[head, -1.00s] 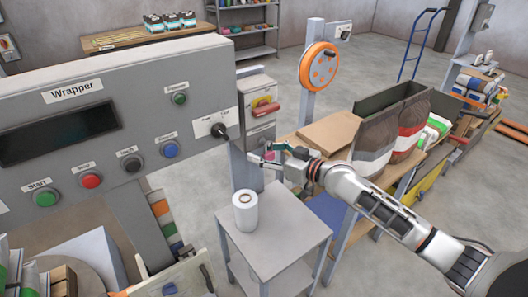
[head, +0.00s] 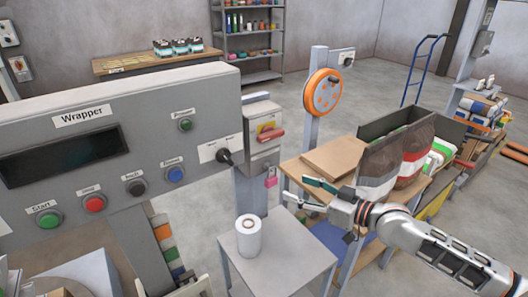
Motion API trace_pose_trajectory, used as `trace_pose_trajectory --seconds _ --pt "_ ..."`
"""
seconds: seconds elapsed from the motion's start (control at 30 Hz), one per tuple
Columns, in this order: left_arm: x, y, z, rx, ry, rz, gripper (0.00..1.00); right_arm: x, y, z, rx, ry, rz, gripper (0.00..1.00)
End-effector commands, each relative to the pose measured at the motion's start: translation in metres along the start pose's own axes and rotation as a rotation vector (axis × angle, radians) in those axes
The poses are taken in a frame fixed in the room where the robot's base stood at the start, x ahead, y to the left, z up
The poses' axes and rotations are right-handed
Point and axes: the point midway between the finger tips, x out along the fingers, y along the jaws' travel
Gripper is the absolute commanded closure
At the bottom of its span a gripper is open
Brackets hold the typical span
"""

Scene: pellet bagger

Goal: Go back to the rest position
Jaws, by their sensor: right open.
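My right gripper (head: 306,196) is open and empty. The wrapper panel (head: 105,142) fills the left of the view, with green, red, black and blue buttons and a black selector switch (head: 226,157). A grey box with a red handle (head: 270,134) and a pink padlock (head: 270,181) is beside the panel, apart from the gripper. My left gripper is not in view.
A white roll (head: 248,235) stands on the small grey table (head: 287,256). The bench (head: 299,168) behind my right gripper holds brown bags (head: 379,166) and a crate. An orange wheel (head: 322,92) is on a post. Open floor (head: 395,92) lies behind.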

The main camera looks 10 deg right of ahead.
Motion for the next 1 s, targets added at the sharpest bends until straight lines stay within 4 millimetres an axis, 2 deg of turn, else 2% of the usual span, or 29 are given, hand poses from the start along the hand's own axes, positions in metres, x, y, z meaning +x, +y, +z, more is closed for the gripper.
trace_pose_trajectory --seconds 0.07,0.17,0.27,0.37,0.5,0.6,0.7,0.83,1.0 --pt "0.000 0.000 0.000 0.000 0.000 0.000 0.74 0.000 -0.002 0.003 0.001 -0.002 0.001 0.44" --pt "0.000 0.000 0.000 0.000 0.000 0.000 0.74 0.000 -0.013 0.023 0.007 -0.015 0.006 0.44" --pt "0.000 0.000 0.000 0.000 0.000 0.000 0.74 -0.003 -0.036 0.064 0.015 -0.046 0.025 0.44" --pt "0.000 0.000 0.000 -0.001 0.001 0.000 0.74 -0.013 -0.067 0.117 0.021 -0.096 0.065 0.44" --pt "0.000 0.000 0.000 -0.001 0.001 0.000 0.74 -0.040 -0.109 0.189 0.023 -0.192 0.144 0.44" --pt "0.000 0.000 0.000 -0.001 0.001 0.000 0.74 -0.065 -0.136 0.234 0.022 -0.274 0.203 0.44" --pt "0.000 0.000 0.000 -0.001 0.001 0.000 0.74 -0.091 -0.157 0.269 0.015 -0.352 0.253 0.44" --pt "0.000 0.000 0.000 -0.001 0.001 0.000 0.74 -0.116 -0.174 0.296 0.005 -0.425 0.295 0.44" --pt "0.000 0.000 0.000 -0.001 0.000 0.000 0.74 -0.127 -0.181 0.307 -0.004 -0.458 0.312 0.44"
